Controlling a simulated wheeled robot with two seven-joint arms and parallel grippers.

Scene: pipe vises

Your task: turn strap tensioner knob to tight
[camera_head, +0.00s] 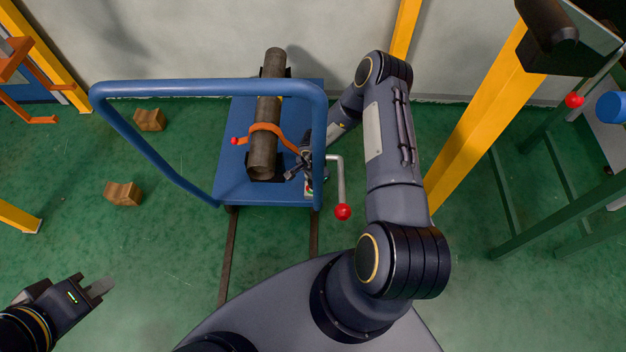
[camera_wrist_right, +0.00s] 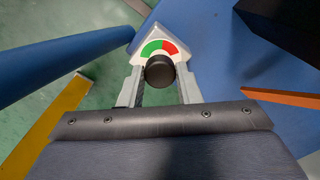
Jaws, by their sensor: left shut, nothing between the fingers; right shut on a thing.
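The black tensioner knob (camera_wrist_right: 160,71) sits in front of a white plate with a dial (camera_wrist_right: 152,46), green on the left and red on the right. I see no clear pointer mark on the knob. My right gripper (camera_wrist_right: 162,76) is shut on the knob, one finger on each side. In the head view my right gripper (camera_head: 301,168) is at the right side of the blue cart, and it mostly hides the knob there. An orange strap (camera_head: 267,128) goes over the brown pipe (camera_head: 268,105). My left gripper (camera_head: 103,287) is shut and empty over the floor at lower left.
The blue cart (camera_head: 228,180) has a blue tube handle (camera_head: 200,88) arching over it. A crank with a red ball (camera_head: 343,212) sticks out near my right arm. Wooden blocks (camera_head: 123,194) lie on the green floor at left. A yellow post (camera_head: 480,110) stands right.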

